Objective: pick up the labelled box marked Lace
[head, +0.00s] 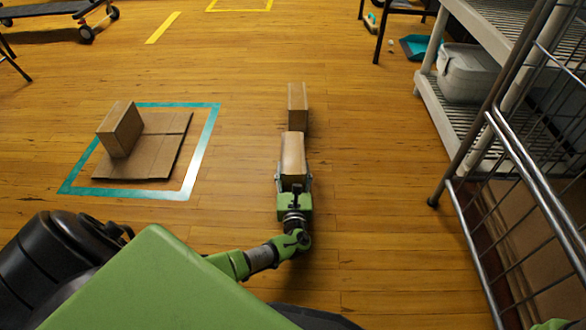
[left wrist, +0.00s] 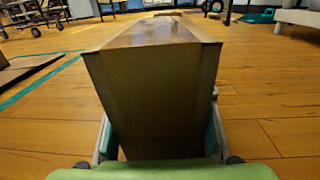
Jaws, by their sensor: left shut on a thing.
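My left gripper (head: 294,182) is shut on a brown cardboard box (head: 292,156). The same box fills the middle of the left wrist view (left wrist: 155,90), with a finger on each side of it. I cannot tell whether it touches the floor. A second brown box (head: 298,97) stands on the floor just beyond it. A third brown box (head: 122,130) stands on a flat cardboard sheet (head: 164,153) at the left. No label is readable on any box, so I cannot tell which is marked Lace. My right gripper is not in view.
Teal tape (head: 207,140) frames the cardboard sheet on the wooden floor. A metal wire cart (head: 500,125) and a shelf with a white bin (head: 470,75) stand at the right. A wheeled frame (head: 60,10) is at the far left. The floor between is mostly clear.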

